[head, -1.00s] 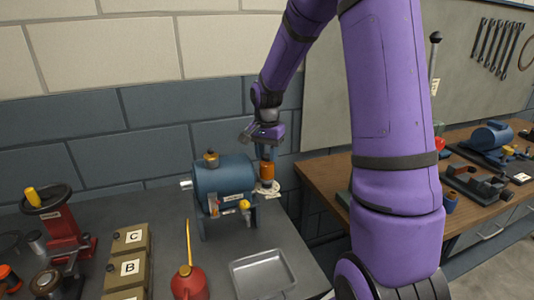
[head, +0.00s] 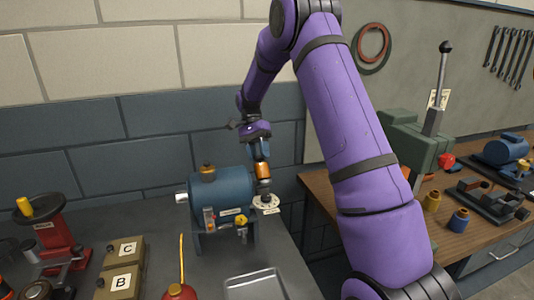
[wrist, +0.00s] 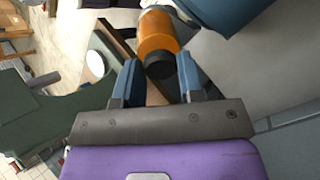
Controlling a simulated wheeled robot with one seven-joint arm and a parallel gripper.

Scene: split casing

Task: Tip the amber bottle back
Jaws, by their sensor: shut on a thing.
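The amber bottle (head: 263,170) is above the round white plate (head: 267,203) at the right end of the blue casing (head: 222,192). My gripper (head: 260,156) comes from above and is shut on the bottle's upper part. In the head view the bottle stands close to vertical, with a dark narrower part below the amber. I cannot tell whether that part touches the plate. In the wrist view the amber bottle (wrist: 158,38) points away from the palm, its black near end between the fingers of my gripper (wrist: 160,72).
A metal tray (head: 255,283), a red oil can (head: 180,291) and boxes marked B (head: 122,282) and C (head: 127,249) lie in front. A red handwheel device (head: 50,235) is at left. A wooden bench (head: 325,190) with tools stands at right.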

